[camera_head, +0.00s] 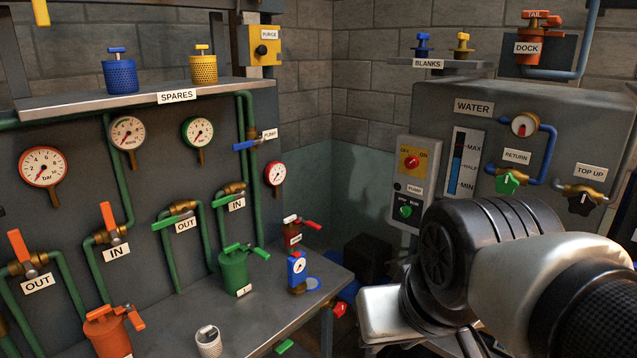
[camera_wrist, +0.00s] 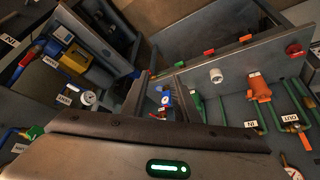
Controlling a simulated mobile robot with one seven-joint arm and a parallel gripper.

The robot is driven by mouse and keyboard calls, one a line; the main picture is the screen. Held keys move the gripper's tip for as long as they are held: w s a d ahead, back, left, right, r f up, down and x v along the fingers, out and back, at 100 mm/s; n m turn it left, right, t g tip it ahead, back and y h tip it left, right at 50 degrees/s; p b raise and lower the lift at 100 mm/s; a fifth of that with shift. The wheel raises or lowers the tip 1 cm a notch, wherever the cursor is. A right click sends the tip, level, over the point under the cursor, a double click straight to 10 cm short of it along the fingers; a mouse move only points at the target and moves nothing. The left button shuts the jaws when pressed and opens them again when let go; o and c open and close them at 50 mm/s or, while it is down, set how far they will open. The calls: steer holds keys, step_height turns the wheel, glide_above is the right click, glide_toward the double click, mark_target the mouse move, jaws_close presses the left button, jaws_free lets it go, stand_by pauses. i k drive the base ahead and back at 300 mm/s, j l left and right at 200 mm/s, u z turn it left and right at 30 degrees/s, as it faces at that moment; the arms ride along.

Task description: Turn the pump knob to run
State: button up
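The pump knob (camera_head: 406,212) is a small green knob on the lower part of a grey control panel (camera_head: 395,218), under a PUMP label (camera_head: 414,189). Small lettering sits just above it; its pointer direction is too small to tell. I cannot make out the knob in the wrist view. My gripper (camera_wrist: 164,86) shows in the wrist view with its two fingers apart and nothing held between them. It points down over the bench area. In the head view my arm is at the lower right, below the knob and apart from it; the fingertips are not clear there.
A red OFF/ON knob (camera_head: 411,161) is above the pump knob. The WATER tank (camera_head: 570,118), with a green RETURN knob (camera_head: 507,183) and black TOP UP knob (camera_head: 581,203), is to the right. A bench (camera_head: 265,318) with a blue gauge (camera_head: 297,270) and green canister (camera_head: 234,272) is left.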

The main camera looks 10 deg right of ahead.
mark_target(405, 211)
steer(key=i+l, duration=0.4)
steer(key=i, duration=0.2)
steer(key=i+l+u, duration=0.1)
steer(key=i+l, duration=0.25)
steer(key=i, duration=0.2)
